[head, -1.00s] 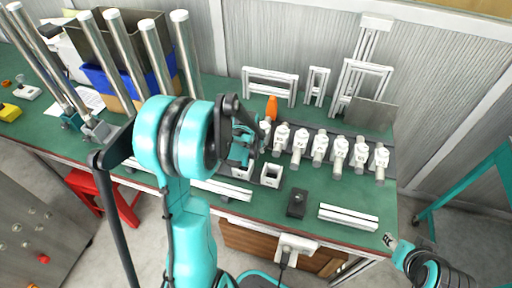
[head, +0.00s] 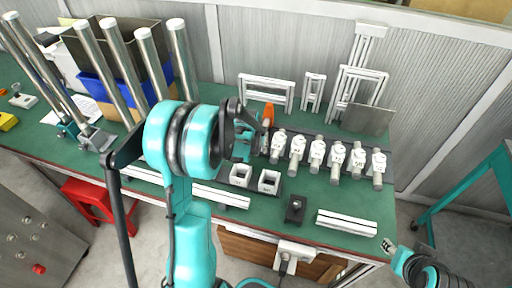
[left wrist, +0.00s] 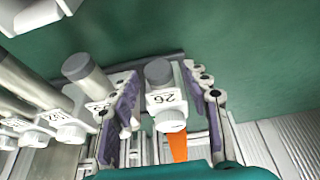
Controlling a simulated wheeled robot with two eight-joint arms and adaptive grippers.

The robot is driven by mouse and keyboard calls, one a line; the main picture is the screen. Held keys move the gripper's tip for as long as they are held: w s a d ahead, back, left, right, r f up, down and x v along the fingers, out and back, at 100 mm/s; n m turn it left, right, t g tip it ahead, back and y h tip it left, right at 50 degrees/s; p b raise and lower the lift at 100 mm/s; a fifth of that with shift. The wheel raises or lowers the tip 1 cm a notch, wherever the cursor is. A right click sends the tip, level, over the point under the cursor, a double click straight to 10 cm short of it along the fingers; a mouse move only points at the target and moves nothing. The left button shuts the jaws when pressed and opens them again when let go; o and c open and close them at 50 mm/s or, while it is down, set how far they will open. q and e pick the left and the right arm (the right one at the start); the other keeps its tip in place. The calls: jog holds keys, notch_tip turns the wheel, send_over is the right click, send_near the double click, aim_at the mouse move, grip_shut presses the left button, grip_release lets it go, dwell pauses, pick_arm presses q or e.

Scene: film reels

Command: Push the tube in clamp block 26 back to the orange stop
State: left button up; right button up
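Clamp block 26 (left wrist: 167,103) is white, with a white knob, and shows upside down in the left wrist view. Its grey tube (left wrist: 158,72) points toward the camera, with its round end showing. The orange stop (left wrist: 177,146) is beyond the block; in the head view it (head: 268,112) stands at the back of the row's left end. My left gripper (left wrist: 170,110) is open, its purple-padded fingers on either side of block 26 with gaps showing. In the head view my left gripper (head: 248,137) largely hides block 26. My right gripper (head: 388,245) is at the bench's front right corner.
Several other clamp blocks (head: 316,152) with tubes stand in a row to the right. Two white square holders (head: 269,181), a black block (head: 295,208) and a white rail (head: 347,220) lie in front. White frames (head: 266,92) stand behind.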

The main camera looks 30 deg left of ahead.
pick_arm(q)
jog(key=shift+r, duration=0.1)
jog(key=v, duration=1.1)
jog(key=shift+s+r, duration=0.2)
jog(key=shift+r, duration=0.2)
jog(key=s+d+r+m+t+h, duration=0.1)
jog(key=s+d+r+m+t, duration=0.1)
jog(key=s+d, duration=1.3)
jog(key=shift+s+d+r+m+t, duration=0.2)
jog(key=shift+s+r+m+t, duration=0.25)
jog(key=shift+s, duration=0.65)
dwell(0.7)
